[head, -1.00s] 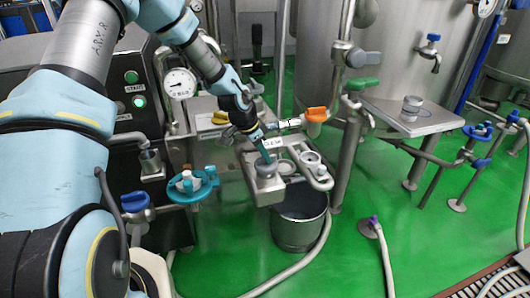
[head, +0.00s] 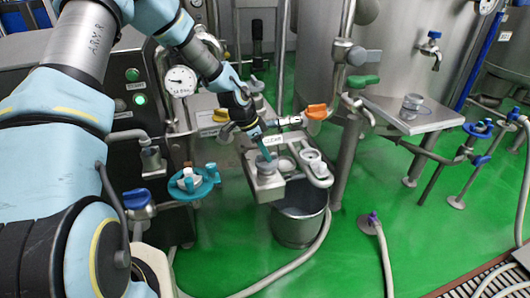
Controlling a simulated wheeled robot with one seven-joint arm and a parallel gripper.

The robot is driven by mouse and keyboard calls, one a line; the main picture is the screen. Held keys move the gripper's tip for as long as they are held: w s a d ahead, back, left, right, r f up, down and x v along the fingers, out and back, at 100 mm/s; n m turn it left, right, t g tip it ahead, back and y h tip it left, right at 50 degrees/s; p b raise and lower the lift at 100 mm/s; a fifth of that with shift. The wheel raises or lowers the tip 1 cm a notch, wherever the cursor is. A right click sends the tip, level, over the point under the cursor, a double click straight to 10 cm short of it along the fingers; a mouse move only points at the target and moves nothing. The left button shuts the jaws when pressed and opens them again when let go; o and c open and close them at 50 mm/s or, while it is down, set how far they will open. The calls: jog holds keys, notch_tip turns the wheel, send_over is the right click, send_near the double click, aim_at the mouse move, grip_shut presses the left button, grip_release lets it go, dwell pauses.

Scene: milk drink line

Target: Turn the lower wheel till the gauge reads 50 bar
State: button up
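The round white gauge (head: 181,81) stands on a pipe left of centre; its dark needle points to the left, and the numbers are too small to read. Below it is a teal handwheel (head: 190,183) with a pale hub. A blue knob (head: 137,199) sits lower and to its left; I cannot tell which of these is the lower wheel. My gripper (head: 264,151) is well to the right of both, pointing down over a small metal cup (head: 268,167) on a labelled metal holder. Whether it touches the cup, and whether its fingers are open, is unclear.
A metal bucket (head: 299,225) stands on the green floor below the holder, with a hose beside it. An orange-handled valve (head: 317,112) is right of my gripper. A steel shelf (head: 425,117) holds another cup. My arm covers the left side.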

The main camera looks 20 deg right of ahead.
jog(key=shift+o, duration=0.6)
jog(key=v, duration=1)
jog(key=shift+a+r+b, duration=0.2)
jog(key=shift+r+b, duration=0.15)
jog(key=shift+b, duration=0.05)
dwell(2.4)
jog(key=s+a+r+n+y+p, duration=0.1)
jog(key=s+a+r+n, duration=0.2)
jog(key=a+n, duration=0.3)
jog(key=s+a+r+n+t+y+p, duration=0.1)
jog(key=s+a+r+n, duration=0.2)
jog(key=a, duration=1.2)
jog(key=s+a+r+n+t+y+p, duration=0.1)
jog(key=s+a+r+n+y, duration=0.1)
jog(key=s+a+n, duration=0.3)
jog(key=a+r+n, duration=0.1)
jog(key=a+n, duration=0.3)
jog(key=a, duration=0.2)
jog(key=shift+r, duration=0.15)
